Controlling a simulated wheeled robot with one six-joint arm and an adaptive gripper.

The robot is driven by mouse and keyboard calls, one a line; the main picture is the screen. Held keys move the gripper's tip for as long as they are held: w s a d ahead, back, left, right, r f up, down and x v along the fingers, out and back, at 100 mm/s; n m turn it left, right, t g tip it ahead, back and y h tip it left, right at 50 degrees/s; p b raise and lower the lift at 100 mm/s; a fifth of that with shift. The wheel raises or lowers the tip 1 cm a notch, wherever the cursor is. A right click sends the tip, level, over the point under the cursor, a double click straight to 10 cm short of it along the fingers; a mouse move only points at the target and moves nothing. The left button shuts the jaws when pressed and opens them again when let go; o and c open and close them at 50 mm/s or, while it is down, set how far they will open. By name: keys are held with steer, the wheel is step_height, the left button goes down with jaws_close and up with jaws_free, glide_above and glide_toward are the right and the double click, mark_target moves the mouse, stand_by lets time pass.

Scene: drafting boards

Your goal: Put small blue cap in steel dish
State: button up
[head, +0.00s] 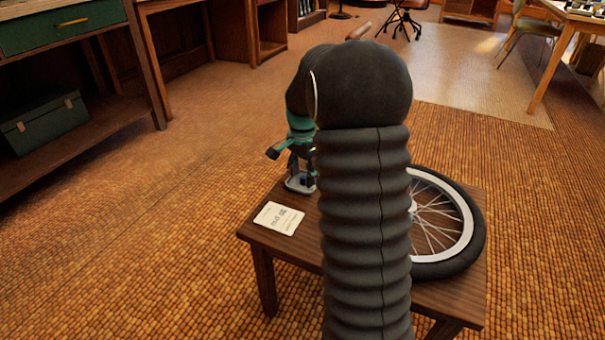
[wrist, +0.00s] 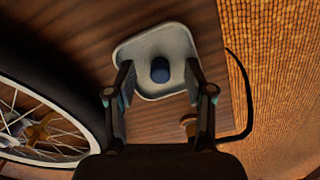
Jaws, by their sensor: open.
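The small blue cap (wrist: 160,70) shows within the steel dish (wrist: 150,47), near its middle, in the wrist view. The dish is a pale, shallow, rounded square on a wooden table. In the head view the dish (head: 294,186) is at the table's far left part, with the dark blue cap (head: 306,181) partly hidden in it by my arm. My gripper (wrist: 159,80) is open, its fingers apart on the left and right of the cap. It also shows in the head view (head: 301,170), low over the dish. I cannot tell whether the fingers touch the dish.
A bicycle wheel (head: 474,235) lies on the table's right side, left of my gripper in the wrist view. A white printed card (head: 279,218) lies near the table's left edge. A dark curved cable or handle and a small brass-coloured piece (wrist: 189,124) are near the dish.

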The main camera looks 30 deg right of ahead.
step_height(320, 180, up, 12)
stand_by(0.6)
steer(key=shift+n, duration=0.3)
steer(key=s+a+f+n, duration=0.3)
steer(key=s+n, duration=0.3)
steer(key=n, duration=0.1)
steer(key=s+a+r+n+t+p, duration=0.2)
steer(key=s+a+r, duration=0.1)
steer(key=s, duration=0.4)
steer(key=s+a+r+n+t+p, duration=0.1)
steer(key=s+a+r+n+p, duration=0.1)
steer(key=s+a, duration=0.3)
steer(key=s+a+r+n+t+p, duration=0.2)
steer(key=s+a+r+n, duration=0.1)
steer(key=s, duration=0.7)
steer(key=shift+a+r+t, duration=0.3)
steer(key=shift+a+r, duration=0.55)
steer(key=shift+a, duration=0.25)
